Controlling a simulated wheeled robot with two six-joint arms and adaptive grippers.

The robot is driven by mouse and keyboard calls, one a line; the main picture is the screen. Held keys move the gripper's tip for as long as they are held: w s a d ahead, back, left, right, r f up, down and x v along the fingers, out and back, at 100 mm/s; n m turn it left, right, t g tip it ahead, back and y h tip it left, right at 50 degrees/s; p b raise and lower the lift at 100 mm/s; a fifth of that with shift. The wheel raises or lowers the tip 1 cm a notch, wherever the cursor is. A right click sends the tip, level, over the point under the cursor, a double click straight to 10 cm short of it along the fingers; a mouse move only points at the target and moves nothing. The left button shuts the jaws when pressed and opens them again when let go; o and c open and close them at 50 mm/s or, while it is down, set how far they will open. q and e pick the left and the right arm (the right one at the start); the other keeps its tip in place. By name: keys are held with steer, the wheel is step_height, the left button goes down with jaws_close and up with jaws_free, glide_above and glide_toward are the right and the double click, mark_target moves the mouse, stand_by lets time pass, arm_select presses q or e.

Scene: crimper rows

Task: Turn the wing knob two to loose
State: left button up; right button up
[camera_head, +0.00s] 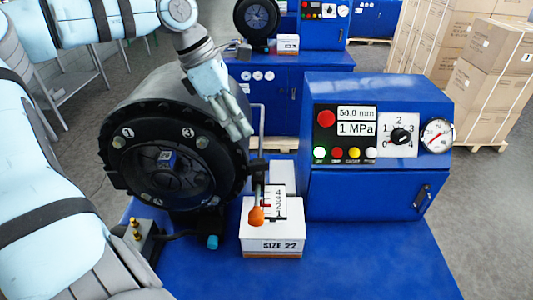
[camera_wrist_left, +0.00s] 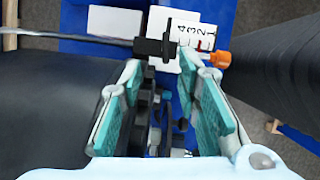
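The round black crimper head (camera_head: 165,165) stands at the left of the blue bench, with small round fittings around its face. White labels 1 and 3 are readable on it; I cannot make out a label 2, so I cannot tell which fitting is wing knob two. My left gripper (camera_head: 238,130) is at the upper right of the ring, pointing down, in front of its edge. In the left wrist view its two teal-padded fingers (camera_wrist_left: 160,62) are apart with nothing held between them. A black clamp on a rod (camera_wrist_left: 156,47) shows just past the fingertips. My right gripper is not in view.
An orange-tipped lever (camera_head: 256,215) hangs beside the ring, above a white SIZE 22 box (camera_head: 273,240). A blue control panel (camera_head: 375,95) with buttons, dial and gauge stands at the right. The bench's front right (camera_head: 370,265) is clear.

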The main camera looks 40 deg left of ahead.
arm_select(q)
glide_above(256, 163)
steer(key=s+a, duration=0.1)
steer(key=s, duration=0.2)
step_height(256, 163, down, 6)
steer(key=w+f, duration=0.1)
steer(key=f, duration=0.1)
steer(key=w+f, duration=0.2)
steer(key=shift+w+d+p, duration=0.1)
steer(key=shift+d+p, duration=0.3)
steer(key=shift+w+f, duration=0.25)
steer(key=shift+s+d+r, duration=0.1)
steer(key=shift+s, duration=0.55)
steer(key=shift+c, duration=1.2)
steer(key=c, duration=0.3)
jaws_close()
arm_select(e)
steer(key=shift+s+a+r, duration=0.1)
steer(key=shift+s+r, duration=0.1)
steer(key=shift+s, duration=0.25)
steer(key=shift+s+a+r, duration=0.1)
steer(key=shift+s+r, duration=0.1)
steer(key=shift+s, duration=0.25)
